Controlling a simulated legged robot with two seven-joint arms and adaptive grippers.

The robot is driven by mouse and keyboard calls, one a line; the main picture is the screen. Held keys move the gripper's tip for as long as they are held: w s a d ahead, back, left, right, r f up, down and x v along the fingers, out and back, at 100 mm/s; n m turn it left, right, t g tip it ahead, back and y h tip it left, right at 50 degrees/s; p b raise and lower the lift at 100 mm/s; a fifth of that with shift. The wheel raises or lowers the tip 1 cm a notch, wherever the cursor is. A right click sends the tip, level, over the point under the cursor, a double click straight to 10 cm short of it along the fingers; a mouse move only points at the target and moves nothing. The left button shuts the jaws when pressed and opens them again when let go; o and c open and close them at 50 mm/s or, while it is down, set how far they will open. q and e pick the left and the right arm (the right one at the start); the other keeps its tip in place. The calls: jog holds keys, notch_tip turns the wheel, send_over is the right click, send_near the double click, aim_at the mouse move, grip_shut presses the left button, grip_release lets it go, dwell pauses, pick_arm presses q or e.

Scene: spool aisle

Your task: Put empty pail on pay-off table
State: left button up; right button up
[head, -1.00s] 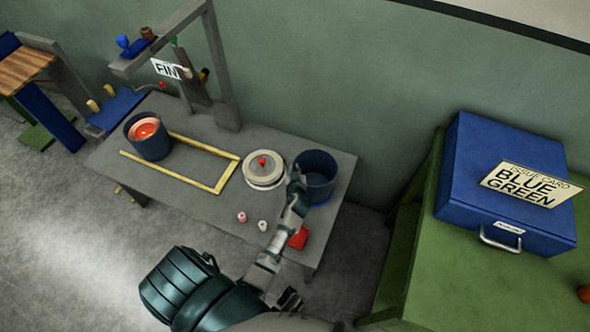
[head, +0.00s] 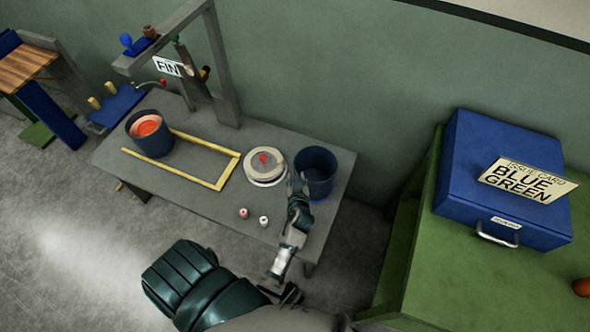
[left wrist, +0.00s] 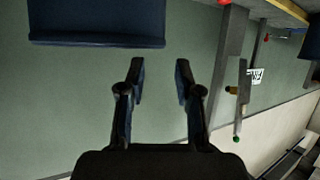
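An empty dark blue pail (head: 316,178) stands upright on the right end of the grey table (head: 200,192). My left gripper (head: 297,184) is at the pail's near left side in the head view, partly hidden by its own arm. In the left wrist view the two fingers (left wrist: 158,72) are spread with nothing between them. The dark blue pail (left wrist: 97,22) shows beyond the fingertips, at the upper left, apart from them. A second dark blue pail (head: 151,140), with orange-red contents, stands at the table's left end. My right gripper is not in view.
A pale round spool (head: 264,168) with a red knob sits left of the empty pail. A yellow frame (head: 222,180) and two small bobbins lie on the table. A grey post (head: 222,70) rises behind. A blue case (head: 503,180) sits on a green cabinet at right.

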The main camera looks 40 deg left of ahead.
pick_arm(q)
jog(key=shift+v, duration=1.85)
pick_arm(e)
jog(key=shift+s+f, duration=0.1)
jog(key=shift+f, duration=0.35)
pick_arm(q)
jog(key=s+d+f+m+g+h, duration=0.2)
jog(key=s+d+m+g+h, duration=0.25)
jog(key=s, duration=0.75)
jog(key=s+d+f+m+g+h, duration=0.35)
jog(key=s+d+m, duration=0.2)
jog(key=s, duration=0.55)
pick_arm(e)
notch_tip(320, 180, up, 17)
pick_arm(q)
jog(key=s+f+p, duration=0.1)
jog(key=s+f, duration=0.1)
jog(key=f, duration=1)
jog(key=s+f+p, duration=0.2)
jog(key=f, duration=1)
jog(key=shift+s+a+f+m+h+p, duration=0.25)
jog(key=shift+s+m+h+p, duration=0.05)
jog(key=shift+s, duration=0.1)
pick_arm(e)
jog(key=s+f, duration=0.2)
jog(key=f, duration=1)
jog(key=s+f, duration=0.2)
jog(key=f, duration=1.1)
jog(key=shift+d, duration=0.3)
